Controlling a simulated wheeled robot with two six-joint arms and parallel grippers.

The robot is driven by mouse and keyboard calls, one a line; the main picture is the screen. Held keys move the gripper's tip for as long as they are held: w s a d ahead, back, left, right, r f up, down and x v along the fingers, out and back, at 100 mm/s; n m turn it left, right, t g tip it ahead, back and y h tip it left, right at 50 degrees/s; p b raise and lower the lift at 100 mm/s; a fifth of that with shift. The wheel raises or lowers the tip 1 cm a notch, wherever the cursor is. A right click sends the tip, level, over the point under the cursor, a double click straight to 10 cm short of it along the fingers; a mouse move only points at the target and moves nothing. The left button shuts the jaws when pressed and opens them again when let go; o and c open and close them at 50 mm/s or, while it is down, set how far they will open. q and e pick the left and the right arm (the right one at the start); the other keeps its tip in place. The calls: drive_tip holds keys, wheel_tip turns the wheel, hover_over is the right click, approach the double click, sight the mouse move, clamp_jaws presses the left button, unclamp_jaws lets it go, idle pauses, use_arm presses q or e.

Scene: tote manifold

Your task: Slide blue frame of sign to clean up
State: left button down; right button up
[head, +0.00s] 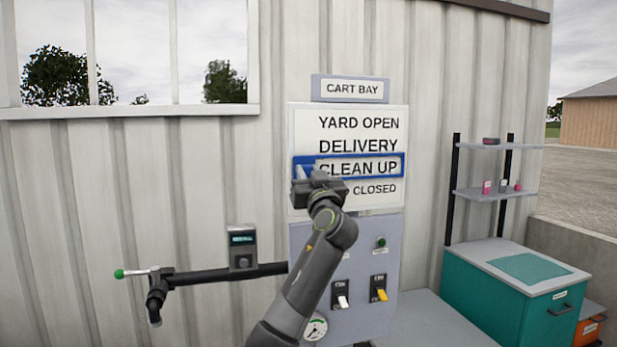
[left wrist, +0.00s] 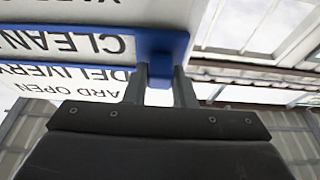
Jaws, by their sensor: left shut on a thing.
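The white sign board (head: 307,123) on the wall lists YARD OPEN, DELIVERY, CLEAN UP and CLOSED. The blue frame (head: 350,156) surrounds the CLEAN UP line, looking slightly tilted in the head view. My left gripper (head: 306,172) is at the frame's left end, its wrist covering the board's lower left part. In the left wrist view, the picture is upside down. The blue frame (left wrist: 165,40) has a tab between the two fingers of my left gripper (left wrist: 160,85), which is shut on it. CLEAN shows inside the frame there. My right gripper is not in view.
A grey panel (head: 375,242) with switches and a gauge hangs below the sign. A pipe with a green-tipped lever (head: 134,273) is at left. A teal bin (head: 510,290) and shelves (head: 495,193) stand at right.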

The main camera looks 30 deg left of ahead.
use_arm(q)
drive_tip(key=shift+f, duration=0.35)
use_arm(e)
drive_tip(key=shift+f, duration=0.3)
use_arm(q)
drive_tip(key=c, duration=1.2)
unclamp_jaws()
drive_tip(key=shift+r, duration=0.1)
drive_tip(key=b+v, duration=0.7)
drive_tip(key=v, duration=1)
drive_tip(key=shift+s, duration=0.2)
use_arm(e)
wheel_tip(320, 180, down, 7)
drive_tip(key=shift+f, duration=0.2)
use_arm(q)
drive_tip(key=shift+d+f, duration=0.1)
drive_tip(key=shift+f, duration=0.15)
